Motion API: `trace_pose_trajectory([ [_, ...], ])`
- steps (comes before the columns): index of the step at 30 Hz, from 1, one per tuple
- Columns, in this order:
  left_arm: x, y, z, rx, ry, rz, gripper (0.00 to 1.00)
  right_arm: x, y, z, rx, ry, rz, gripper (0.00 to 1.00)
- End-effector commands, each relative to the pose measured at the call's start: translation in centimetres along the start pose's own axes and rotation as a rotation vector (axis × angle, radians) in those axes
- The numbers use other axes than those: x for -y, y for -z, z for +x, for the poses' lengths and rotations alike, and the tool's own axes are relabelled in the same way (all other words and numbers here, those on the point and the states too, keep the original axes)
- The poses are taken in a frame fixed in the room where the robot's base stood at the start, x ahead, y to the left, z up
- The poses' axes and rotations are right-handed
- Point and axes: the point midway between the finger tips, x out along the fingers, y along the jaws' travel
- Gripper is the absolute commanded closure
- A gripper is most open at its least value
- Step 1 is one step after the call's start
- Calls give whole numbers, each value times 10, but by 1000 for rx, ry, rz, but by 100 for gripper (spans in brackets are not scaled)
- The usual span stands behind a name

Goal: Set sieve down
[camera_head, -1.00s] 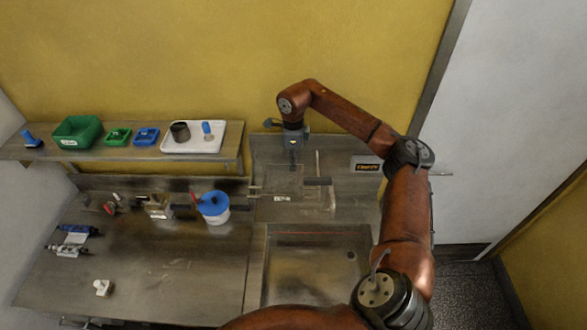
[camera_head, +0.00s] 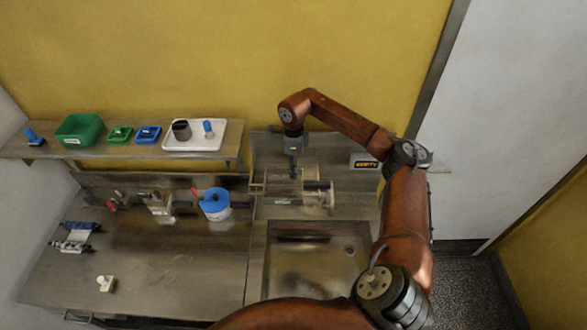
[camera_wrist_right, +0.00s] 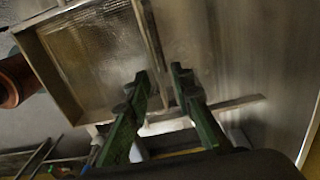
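The sieve, a rectangular metal frame with fine mesh, shows in the right wrist view (camera_wrist_right: 95,55) at upper left. In the head view, a pale rectangular frame structure lies under my right gripper (camera_head: 293,175) on the steel bench; where sieve and stand divide is unclear. The green fingers of my right gripper also show in the wrist view (camera_wrist_right: 162,75), pointing down at the sieve's near rail. One finger is on each side of that rail with a narrow gap; contact on both sides is not clear. My left gripper is not in view.
A sunken basin (camera_head: 315,270) lies in front of the frame. A white tub with a blue lid (camera_head: 215,203) stands close to its left. A sign box (camera_head: 366,164) is at the right. A shelf with a green bin (camera_head: 79,130) and white tray (camera_head: 226,138) runs along the wall.

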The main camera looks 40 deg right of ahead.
Motion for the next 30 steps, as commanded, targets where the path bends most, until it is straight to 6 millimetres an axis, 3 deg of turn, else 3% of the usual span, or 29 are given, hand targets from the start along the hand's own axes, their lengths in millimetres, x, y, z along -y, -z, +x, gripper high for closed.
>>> trace_pose_trajectory([
  [11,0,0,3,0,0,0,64,1,0,-11,2,3,0,78],
  [24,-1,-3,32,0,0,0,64,1,-1,-96,2,3,0,78],
  [30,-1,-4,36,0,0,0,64,0,0,-118,1,1,0,78],
])
